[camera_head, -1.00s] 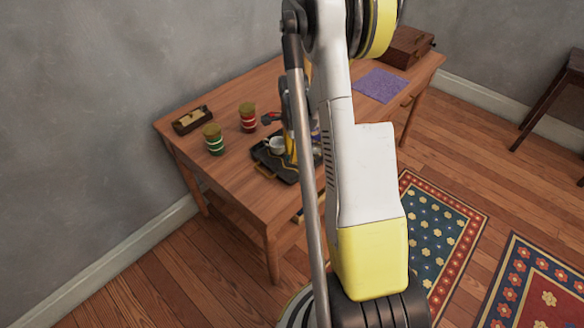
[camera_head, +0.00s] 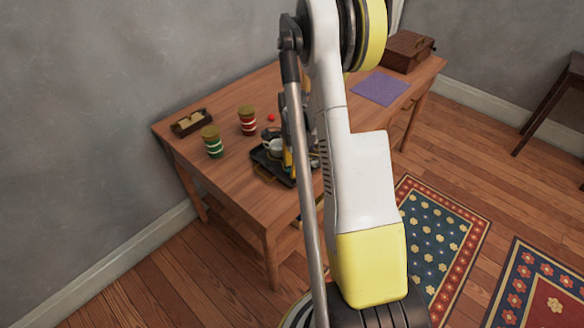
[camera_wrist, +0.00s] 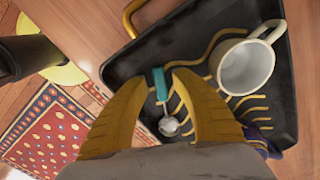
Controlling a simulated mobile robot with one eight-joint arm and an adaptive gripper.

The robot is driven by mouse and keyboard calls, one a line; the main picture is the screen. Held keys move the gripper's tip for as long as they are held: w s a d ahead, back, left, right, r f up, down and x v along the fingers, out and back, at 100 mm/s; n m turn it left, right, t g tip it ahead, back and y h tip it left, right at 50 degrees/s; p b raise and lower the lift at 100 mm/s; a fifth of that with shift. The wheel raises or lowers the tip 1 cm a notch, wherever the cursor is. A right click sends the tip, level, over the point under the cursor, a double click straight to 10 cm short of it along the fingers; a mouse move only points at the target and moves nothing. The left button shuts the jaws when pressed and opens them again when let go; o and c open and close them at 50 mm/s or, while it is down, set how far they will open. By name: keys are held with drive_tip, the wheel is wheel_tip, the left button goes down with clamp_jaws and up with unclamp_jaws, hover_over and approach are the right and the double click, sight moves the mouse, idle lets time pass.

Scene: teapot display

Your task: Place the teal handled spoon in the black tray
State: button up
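The teal handled spoon (camera_wrist: 160,84) shows in the wrist view inside the black tray (camera_wrist: 283,100), near its left side. Its teal handle points away and its pale bowl is nearer the wrist. My gripper (camera_wrist: 158,82) has its two yellow fingers on either side of the handle, with a small gap showing on each side. Whether the spoon rests fully on the tray floor is hard to tell. In the head view the tray (camera_head: 266,172) is on the table, partly hidden by my arm, and the spoon cannot be made out.
A white mug (camera_wrist: 245,68) stands in the tray, right of my gripper. On the wooden table (camera_head: 228,185) are a green-striped jar (camera_head: 213,143), a red-striped jar (camera_head: 248,122), a small wooden box (camera_head: 190,123), a purple cloth (camera_head: 380,88) and a brown case (camera_head: 406,51).

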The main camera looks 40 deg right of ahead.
drive_tip(key=shift+r, duration=0.1)
drive_tip(key=a+r+n+t+p, duration=0.1)
drive_tip(key=a+r+n+p, duration=0.2)
drive_tip(key=r, duration=0.7)
drive_tip(key=a+r+n+p, duration=0.2)
drive_tip(key=a+r, duration=0.2)
drive_tip(key=r, duration=0.6)
drive_tip(key=s+a+r+n+t, duration=0.3)
drive_tip(key=s+a+r+n, duration=0.2)
drive_tip(key=a+n, duration=0.3)
drive_tip(key=s+a+r+n+t, duration=0.3)
drive_tip(key=s+a+r+n, duration=0.3)
drive_tip(key=a+n, duration=0.3)
drive_tip(key=s+a, duration=0.1)
drive_tip(key=a, duration=0.3)
drive_tip(key=shift+s+a+r, duration=0.15)
